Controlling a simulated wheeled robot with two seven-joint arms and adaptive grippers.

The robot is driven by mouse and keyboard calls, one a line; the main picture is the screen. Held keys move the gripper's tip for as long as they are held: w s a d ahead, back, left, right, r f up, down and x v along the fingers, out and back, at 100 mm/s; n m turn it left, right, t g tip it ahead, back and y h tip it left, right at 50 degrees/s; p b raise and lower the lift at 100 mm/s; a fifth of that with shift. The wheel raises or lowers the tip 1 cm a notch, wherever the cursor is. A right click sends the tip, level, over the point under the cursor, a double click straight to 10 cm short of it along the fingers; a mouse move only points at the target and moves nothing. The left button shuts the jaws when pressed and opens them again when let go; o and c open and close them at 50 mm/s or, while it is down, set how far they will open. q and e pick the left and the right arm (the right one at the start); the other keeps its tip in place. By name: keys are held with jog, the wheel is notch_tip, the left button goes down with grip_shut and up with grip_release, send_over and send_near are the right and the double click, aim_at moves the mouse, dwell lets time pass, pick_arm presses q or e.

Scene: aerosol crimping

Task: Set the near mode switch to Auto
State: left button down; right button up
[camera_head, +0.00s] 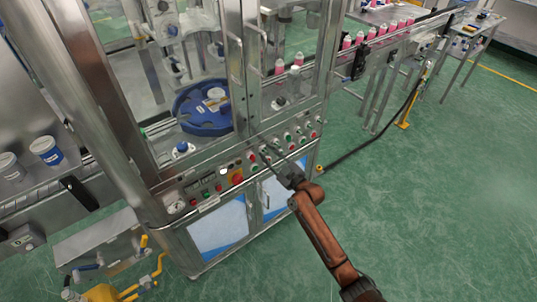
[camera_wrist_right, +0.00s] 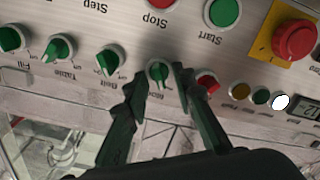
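The near mode switch (camera_wrist_right: 158,74) is a small green rotary knob in a pale ring on the steel control panel (camera_wrist_right: 110,30). In the right wrist view the panel appears upside down, and the knob's handle stands roughly upright in the picture. The small label beside the knob is too blurred to read surely. My right gripper (camera_wrist_right: 158,84) is open, with one dark finger on each side of this knob; I cannot tell whether they touch it. In the head view my right gripper (camera_head: 270,160) reaches the panel front and hides part of it. My left gripper is not in view.
Close by are a red knob (camera_wrist_right: 207,83), more green knobs labelled Belt (camera_wrist_right: 108,62) and Table (camera_wrist_right: 60,48), the red Stop button (camera_wrist_right: 160,5), the green Start button (camera_wrist_right: 223,12) and a red emergency stop (camera_wrist_right: 294,40). A blue turntable (camera_head: 190,118) stands behind the frame.

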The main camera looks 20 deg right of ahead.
grip_shut()
dwell(0.3)
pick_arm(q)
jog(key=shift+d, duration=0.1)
pick_arm(e)
jog(key=shift+d, duration=0.1)
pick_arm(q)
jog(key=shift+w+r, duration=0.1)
pick_arm(e)
jog(key=shift+m, duration=0.3)
jog(key=shift+r+m+p, duration=0.1)
jog(key=shift+m+p, duration=0.45)
jog(key=shift+m, duration=0.25)
jog(key=m+p, duration=0.1)
jog(key=m, duration=0.2)
jog(key=shift+w+m, duration=0.1)
jog(key=shift+m, duration=0.3)
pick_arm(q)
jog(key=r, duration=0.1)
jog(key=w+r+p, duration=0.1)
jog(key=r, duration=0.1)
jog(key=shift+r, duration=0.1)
pick_arm(e)
jog(key=m, duration=0.5)
jog(key=shift+d+m, duration=0.15)
jog(key=shift+m, duration=0.25)
